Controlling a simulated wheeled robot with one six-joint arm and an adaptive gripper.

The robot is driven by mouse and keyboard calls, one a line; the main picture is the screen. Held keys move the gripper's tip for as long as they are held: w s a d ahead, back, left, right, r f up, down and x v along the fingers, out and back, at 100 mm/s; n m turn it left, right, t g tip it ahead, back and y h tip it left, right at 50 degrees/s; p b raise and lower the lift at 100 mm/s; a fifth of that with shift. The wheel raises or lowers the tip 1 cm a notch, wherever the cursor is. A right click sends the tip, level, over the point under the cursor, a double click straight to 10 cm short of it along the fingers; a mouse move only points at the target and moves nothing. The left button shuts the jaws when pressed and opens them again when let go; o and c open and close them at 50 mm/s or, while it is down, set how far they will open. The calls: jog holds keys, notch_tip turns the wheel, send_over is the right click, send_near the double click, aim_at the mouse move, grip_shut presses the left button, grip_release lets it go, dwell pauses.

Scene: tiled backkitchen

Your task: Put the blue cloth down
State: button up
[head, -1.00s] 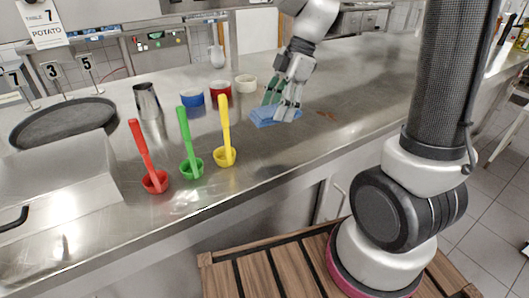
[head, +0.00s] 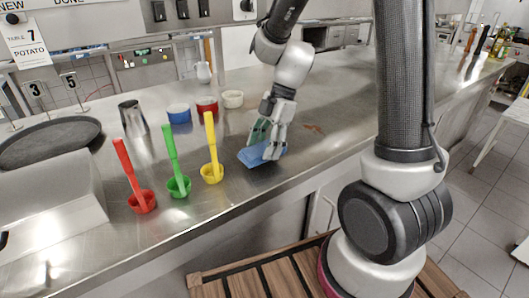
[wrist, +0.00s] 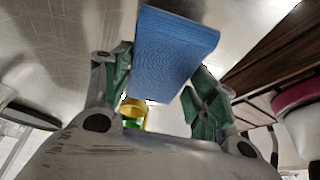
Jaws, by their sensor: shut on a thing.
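The blue cloth (head: 255,157) is a folded, flat pad above or on the steel counter, right of the yellow ladle. My gripper (head: 265,147) points down with its green-padded fingers closed on the cloth. In the wrist view, the cloth (wrist: 175,45) sticks out beyond the fingertips of my gripper (wrist: 163,85). The cloth looks slightly tilted in the head view. I cannot tell for sure whether its underside touches the counter.
A brown smear (head: 314,128) lies on the counter (head: 345,105) to the right. Red (head: 141,200), green (head: 179,187) and yellow (head: 211,174) ladles stand left of the cloth. Blue, red and white bowls (head: 232,99) sit behind. The counter's front edge is close; bare steel lies right.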

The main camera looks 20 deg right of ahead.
jog(key=shift+f, duration=1.1)
jog(key=shift+f, duration=0.1)
jog(key=shift+f, duration=0.15)
jog(key=o, duration=1.1)
